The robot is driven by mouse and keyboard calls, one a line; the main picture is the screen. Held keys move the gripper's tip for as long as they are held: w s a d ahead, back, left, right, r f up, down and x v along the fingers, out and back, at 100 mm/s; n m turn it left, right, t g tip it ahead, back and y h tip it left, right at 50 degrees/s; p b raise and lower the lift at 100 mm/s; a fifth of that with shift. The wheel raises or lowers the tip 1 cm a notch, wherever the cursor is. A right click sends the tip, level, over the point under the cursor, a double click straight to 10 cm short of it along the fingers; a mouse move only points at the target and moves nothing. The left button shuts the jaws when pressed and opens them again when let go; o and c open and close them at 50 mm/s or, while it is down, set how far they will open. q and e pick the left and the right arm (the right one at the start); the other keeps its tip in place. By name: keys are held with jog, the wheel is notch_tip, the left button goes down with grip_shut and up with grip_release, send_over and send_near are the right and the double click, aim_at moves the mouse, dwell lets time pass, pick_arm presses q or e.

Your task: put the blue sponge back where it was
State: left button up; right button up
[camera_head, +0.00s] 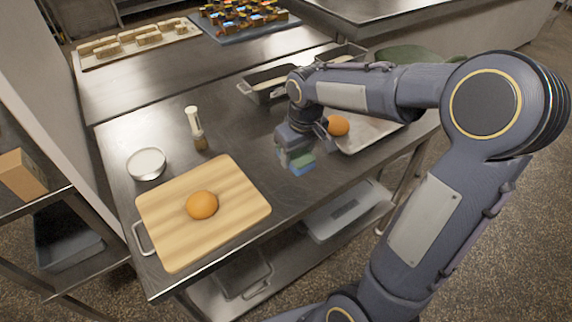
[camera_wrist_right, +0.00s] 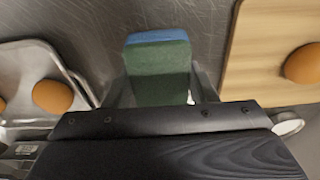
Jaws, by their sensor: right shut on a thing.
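The sponge (camera_wrist_right: 160,65), with a green layer and a blue layer, is between the fingers of my right gripper (camera_head: 294,160). In the head view the sponge (camera_head: 302,168) shows under the gripper, over the steel table between the wooden board and the metal tray. My right gripper is shut on it. In the right wrist view bare steel shows around the sponge. I cannot tell whether the sponge touches the table. My left gripper is not in view.
A wooden board (camera_head: 160,239) with an orange bun (camera_head: 201,205) lies left. A metal tray (camera_head: 374,137) with another bun (camera_head: 338,126) lies right. Steel between board and tray is clear.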

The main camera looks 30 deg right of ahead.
aim_at(286, 174)
jog(key=w+f, duration=0.1)
jog(key=w+a+f, duration=0.1)
jog(key=f, duration=0.1)
jog(key=shift+w+a+f, duration=0.2)
jog(key=shift+w+f, duration=0.05)
jog(key=shift+f, duration=1.55)
jog(key=shift+f, duration=0.15)
jog(key=o, duration=0.9)
jog(key=shift+o, duration=0.2)
